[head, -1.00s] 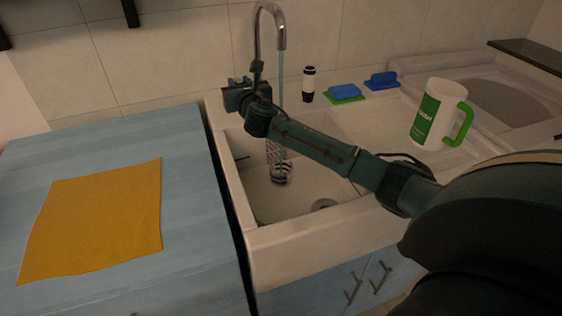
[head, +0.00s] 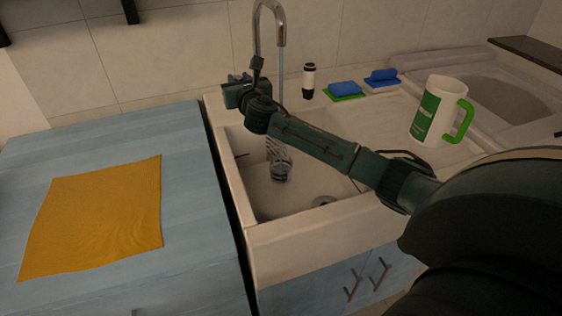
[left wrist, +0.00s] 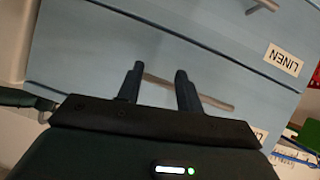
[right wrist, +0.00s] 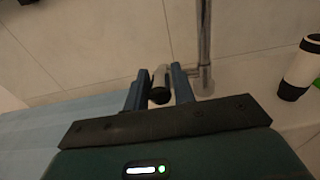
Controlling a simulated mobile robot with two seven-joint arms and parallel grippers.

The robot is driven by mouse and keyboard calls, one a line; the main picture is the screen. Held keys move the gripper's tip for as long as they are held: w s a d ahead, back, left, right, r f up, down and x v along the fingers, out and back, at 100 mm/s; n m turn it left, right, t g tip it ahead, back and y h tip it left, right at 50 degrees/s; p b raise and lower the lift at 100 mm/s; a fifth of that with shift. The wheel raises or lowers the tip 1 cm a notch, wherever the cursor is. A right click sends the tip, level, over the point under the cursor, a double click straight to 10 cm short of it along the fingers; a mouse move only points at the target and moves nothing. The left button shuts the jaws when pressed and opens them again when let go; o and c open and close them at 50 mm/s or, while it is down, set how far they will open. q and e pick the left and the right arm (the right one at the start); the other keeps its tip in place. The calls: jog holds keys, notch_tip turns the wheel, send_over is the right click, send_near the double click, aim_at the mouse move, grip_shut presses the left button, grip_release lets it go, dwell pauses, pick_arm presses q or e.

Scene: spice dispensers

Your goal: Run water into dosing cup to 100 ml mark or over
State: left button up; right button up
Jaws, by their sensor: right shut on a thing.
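The clear dosing cup (head: 279,166) with dark markings stands in the sink basin below the tap, partly behind my right arm. I cannot read its water level. A thin water stream (head: 281,70) falls from the curved metal tap (head: 256,30) toward the cup. My right gripper (head: 234,92) is at the tap's base; in the right wrist view (right wrist: 157,84) its fingers are shut on the tap lever (right wrist: 159,86), which has a dark rounded end. My left gripper (left wrist: 159,82) is open and empty in front of the blue drawer fronts, and the head view does not show it.
An orange cloth (head: 95,218) lies on the blue worktop (head: 185,125) left of the sink (head: 300,232). On the right ledge are a black-and-white bottle (head: 308,82), sponges (head: 344,89) and a white mug (head: 437,110) with a green handle. Drawer handles (left wrist: 200,95) stick out near my left gripper.

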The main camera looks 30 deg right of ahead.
dwell(0.3)
jog(key=shift+s+f, duration=0.15)
jog(key=shift+f, duration=0.2)
jog(key=shift+a+f, duration=0.1)
jog(key=shift+f, duration=0.05)
jog(key=shift+s+f, duration=0.25)
jog(key=shift+f, duration=0.3)
jog(key=o, duration=0.9)
jog(key=shift+r, duration=0.1)
